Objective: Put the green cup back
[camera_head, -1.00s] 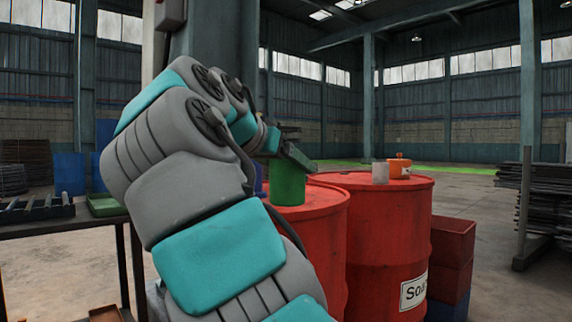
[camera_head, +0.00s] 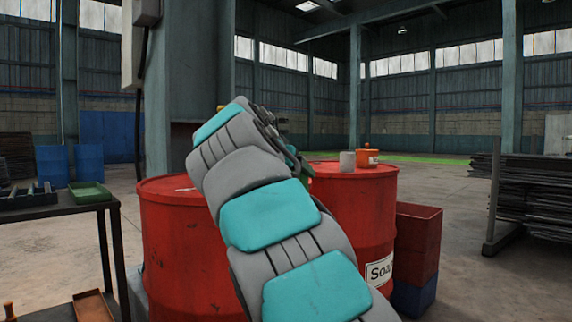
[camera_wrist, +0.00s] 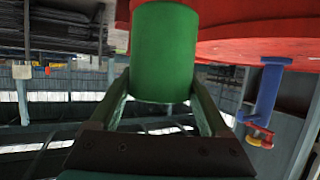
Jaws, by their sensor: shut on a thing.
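The green cup (camera_wrist: 165,55) is between the two fingers of my gripper (camera_wrist: 160,88) in the wrist view, which looks upside down. The fingers are shut on its sides. A red drum top (camera_wrist: 240,28) shows close beside the cup; I cannot tell whether they touch. In the head view my arm hides most of the gripper and cup. Only a sliver of green (camera_head: 306,168) shows past the arm, in front of the right red drum (camera_head: 365,210). The left red drum (camera_head: 185,250) stands partly behind my arm.
A grey cup (camera_head: 347,161) and an orange pot (camera_head: 367,157) stand on the right drum. A blue object (camera_wrist: 268,90) shows near the drum in the wrist view. A dark table (camera_head: 75,207) holds a green tray (camera_head: 90,194). Red and blue crates (camera_head: 417,245) stand at right.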

